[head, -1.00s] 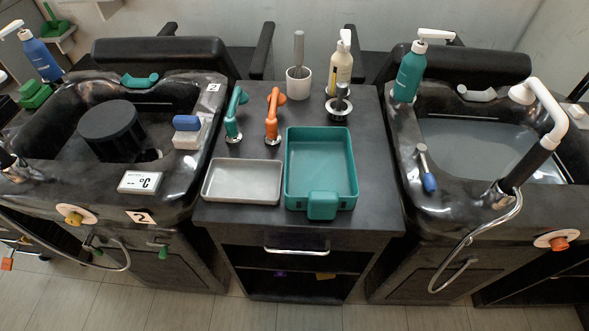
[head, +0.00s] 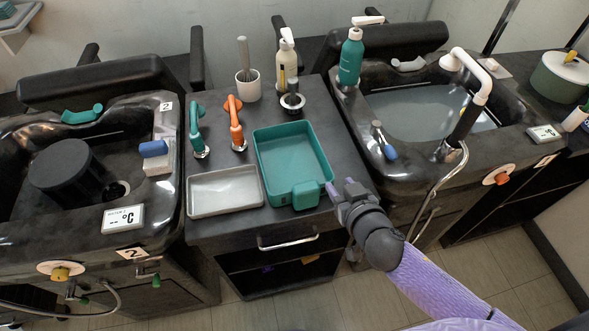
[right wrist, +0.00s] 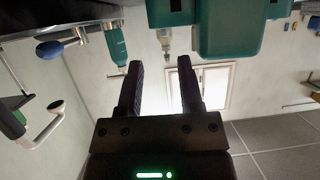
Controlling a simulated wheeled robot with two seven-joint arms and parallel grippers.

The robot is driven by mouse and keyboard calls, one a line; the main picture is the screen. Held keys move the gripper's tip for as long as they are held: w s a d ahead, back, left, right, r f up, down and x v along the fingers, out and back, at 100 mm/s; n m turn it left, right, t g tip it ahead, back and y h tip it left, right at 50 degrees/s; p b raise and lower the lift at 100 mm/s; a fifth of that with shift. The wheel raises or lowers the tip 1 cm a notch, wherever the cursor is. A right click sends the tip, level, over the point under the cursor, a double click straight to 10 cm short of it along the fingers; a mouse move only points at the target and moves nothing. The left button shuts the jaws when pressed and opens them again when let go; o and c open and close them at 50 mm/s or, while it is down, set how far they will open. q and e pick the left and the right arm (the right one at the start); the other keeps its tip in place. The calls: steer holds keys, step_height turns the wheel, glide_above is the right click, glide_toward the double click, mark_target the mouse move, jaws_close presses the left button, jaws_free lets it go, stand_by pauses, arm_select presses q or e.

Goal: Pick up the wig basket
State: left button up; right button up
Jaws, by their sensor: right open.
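The wig basket appears to be the teal open bin (head: 262,165) on the dark counter between two basins. It looks empty and has a block-like grip (head: 306,194) on its near side. In the right wrist view the teal bin (right wrist: 228,30) shows at the top, beyond and right of my fingers. My right gripper (head: 341,188) is open and empty, just right of the bin's near right corner; a small gap seems to separate them. Its two dark fingers (right wrist: 161,88) stand apart in the right wrist view with nothing between them. My left gripper is not in view.
A grey metal tray (head: 225,191) lies left of the bin. The right basin (head: 430,112) has a tall white-headed tap.

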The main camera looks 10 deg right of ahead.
mark_target(331, 170)
steer(key=x, duration=0.2)
steer(key=b+x, duration=0.1)
steer(key=x, duration=0.2)
steer(key=d+b+x, duration=0.1)
steer(key=x, duration=0.2)
steer(key=shift+s+f, duration=0.15)
steer(key=shift+f, duration=0.15)
steer(key=shift+w, duration=0.25)
jaws_close()
stand_by(0.3)
